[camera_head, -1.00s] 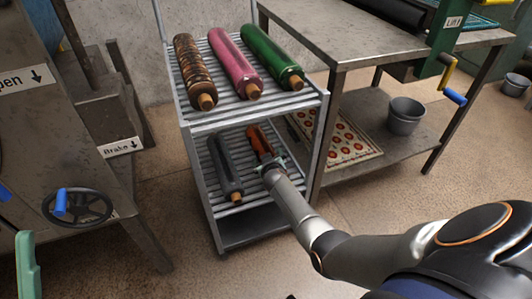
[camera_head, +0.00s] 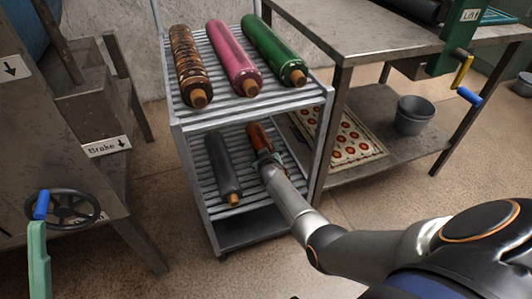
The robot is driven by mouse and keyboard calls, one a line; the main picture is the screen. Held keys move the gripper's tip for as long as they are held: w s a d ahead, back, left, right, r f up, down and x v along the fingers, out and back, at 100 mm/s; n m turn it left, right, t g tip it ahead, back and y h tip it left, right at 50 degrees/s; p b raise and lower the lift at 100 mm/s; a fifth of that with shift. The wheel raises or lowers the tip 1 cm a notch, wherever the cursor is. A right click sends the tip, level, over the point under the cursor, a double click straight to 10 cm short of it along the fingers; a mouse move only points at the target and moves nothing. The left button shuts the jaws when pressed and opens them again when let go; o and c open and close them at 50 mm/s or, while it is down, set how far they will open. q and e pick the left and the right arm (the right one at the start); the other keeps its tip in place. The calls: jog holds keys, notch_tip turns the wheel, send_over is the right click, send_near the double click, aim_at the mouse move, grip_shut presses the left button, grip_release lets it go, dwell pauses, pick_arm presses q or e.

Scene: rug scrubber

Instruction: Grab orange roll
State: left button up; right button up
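The orange roll (camera_head: 257,134) lies on the lower slatted shelf of the metal rack (camera_head: 200,226), to the right of a dark grey roll (camera_head: 222,168). Only its far part shows; my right gripper (camera_head: 266,156) covers its near end. The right gripper is at the roll, reaching in from the lower right. Its fingers are small and partly hidden, so I cannot tell whether they are closed on the roll. My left gripper is not in view.
Brown patterned (camera_head: 188,65), pink (camera_head: 233,58) and green (camera_head: 273,55) rolls lie on the upper shelf. A table (camera_head: 350,30) with a grey bucket (camera_head: 413,115) on its lower shelf stands right. A machine with a handwheel (camera_head: 68,208) stands left.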

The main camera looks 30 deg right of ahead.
grip_shut()
jog(key=shift+w+r, duration=0.1)
jog(key=shift+r, duration=0.1)
dwell(0.6)
